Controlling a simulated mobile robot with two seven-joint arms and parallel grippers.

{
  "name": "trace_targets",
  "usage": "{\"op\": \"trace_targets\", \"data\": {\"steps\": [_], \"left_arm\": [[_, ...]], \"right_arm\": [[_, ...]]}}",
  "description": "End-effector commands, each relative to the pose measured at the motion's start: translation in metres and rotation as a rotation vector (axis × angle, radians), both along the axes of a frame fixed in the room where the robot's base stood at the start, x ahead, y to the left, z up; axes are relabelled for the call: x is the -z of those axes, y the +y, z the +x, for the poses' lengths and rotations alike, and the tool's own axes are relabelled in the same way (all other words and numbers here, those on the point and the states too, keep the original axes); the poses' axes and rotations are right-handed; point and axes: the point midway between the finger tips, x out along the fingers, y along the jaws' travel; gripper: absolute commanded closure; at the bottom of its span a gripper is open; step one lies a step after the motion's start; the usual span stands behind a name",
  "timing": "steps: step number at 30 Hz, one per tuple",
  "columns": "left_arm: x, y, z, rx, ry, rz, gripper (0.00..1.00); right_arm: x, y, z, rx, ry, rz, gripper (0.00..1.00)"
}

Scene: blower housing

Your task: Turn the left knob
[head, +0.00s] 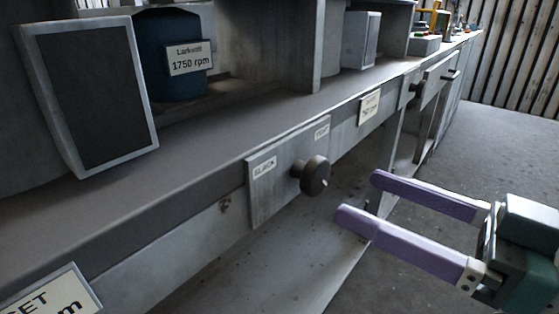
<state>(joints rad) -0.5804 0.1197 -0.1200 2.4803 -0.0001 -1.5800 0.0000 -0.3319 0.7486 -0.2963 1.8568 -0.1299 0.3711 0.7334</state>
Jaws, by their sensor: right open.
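A round black knob (315,176) sticks out from a grey plate (272,190) on the front of the long grey bench in the head view. The plate carries two small labels, one at its left and one at its upper right. A second dark knob (415,88) shows farther along the bench front. My right gripper (356,199), with two long purple fingers, is to the right of the nearer knob. Its fingers are apart, with nothing between them, and point left toward the bench. They do not appear to touch the knob. My left gripper is out of view.
A blue cylinder labelled 1750 rpm (190,57) and a dark framed panel (98,95) stand on the bench (200,133). A white sign (55,294) is at the lower left. Open floor (480,140) lies to the right, before a slatted wall.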

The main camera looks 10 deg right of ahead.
Motion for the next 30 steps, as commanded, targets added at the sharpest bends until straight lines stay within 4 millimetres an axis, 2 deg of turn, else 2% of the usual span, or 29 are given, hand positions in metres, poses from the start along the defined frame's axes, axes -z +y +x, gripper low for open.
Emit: {"op": "trace_targets", "data": {"steps": [3, 9, 22, 30], "left_arm": [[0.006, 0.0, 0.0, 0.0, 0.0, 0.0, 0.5], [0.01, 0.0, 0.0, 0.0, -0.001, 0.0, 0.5], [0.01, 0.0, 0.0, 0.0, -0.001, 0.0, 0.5], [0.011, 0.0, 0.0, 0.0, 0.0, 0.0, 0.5]], "right_arm": [[0.0, 0.013, 0.018, 0.0, -0.005, 0.003, 0.17], [0.001, 0.029, 0.037, 0.001, -0.002, 0.001, 0.17], [0.0, 0.035, 0.044, 0.001, 0.001, -0.001, 0.17], [0.0, 0.035, 0.044, 0.001, 0.001, -0.001, 0.47]]}}
